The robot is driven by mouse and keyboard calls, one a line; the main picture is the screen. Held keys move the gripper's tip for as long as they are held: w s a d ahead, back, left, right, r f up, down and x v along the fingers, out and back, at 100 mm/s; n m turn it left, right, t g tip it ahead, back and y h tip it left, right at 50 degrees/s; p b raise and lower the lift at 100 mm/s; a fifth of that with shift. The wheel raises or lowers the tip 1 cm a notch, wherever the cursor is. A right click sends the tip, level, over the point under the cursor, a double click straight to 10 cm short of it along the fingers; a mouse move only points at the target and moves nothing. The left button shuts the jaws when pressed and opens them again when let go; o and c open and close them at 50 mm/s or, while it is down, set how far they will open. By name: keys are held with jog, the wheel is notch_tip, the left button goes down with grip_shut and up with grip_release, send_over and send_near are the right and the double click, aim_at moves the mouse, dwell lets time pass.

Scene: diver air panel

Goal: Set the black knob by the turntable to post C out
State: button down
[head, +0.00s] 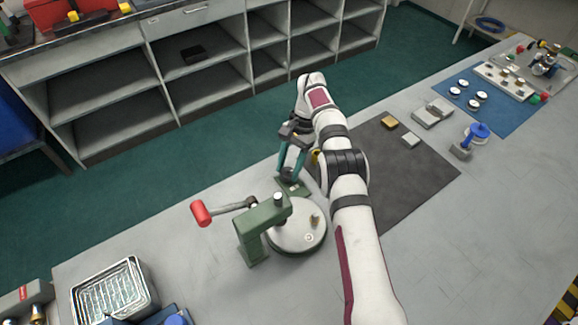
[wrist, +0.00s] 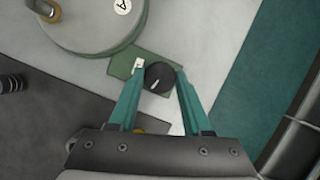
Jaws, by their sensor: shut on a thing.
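The black knob (wrist: 159,76) sits on a small green plate (wrist: 122,68) beside the turntable (wrist: 88,18). A short white line on the knob's top points to the lower left in the wrist view. A small white label lies on the plate just left of the knob. My gripper (wrist: 160,74) has its teal fingers on either side of the knob and is shut on it. The turntable bears a round label A. In the head view, my gripper (head: 291,166) reaches down to the green plate (head: 294,187) behind the turntable (head: 295,237); the knob is hidden there.
A green press (head: 262,220) with a red-ended handle (head: 201,213) stands over the turntable's left side. A dark mat (head: 410,170) with small blocks lies to the right. A metal tray (head: 113,292) is at the lower left. Bare table lies at the lower right.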

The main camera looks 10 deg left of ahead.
jog(key=shift+s, duration=0.1)
dwell(0.4)
jog(key=shift+c, duration=1.7)
grip_release()
jog(key=r, duration=0.1)
jog(key=d+r, duration=0.1)
jog(key=r, duration=0.3)
jog(key=shift+d, duration=0.25)
jog(key=s+d+r, duration=0.1)
jog(key=d+r, duration=0.5)
jog(key=d, duration=0.4)
jog(key=shift+s, duration=0.25)
notch_tip(320, 180, up, 4)
jog(key=t+h, duration=0.2)
jog(key=t, duration=0.2)
send_over(288, 171)
notch_tip(288, 171, down, 16)
jog(key=shift+r, duration=0.25)
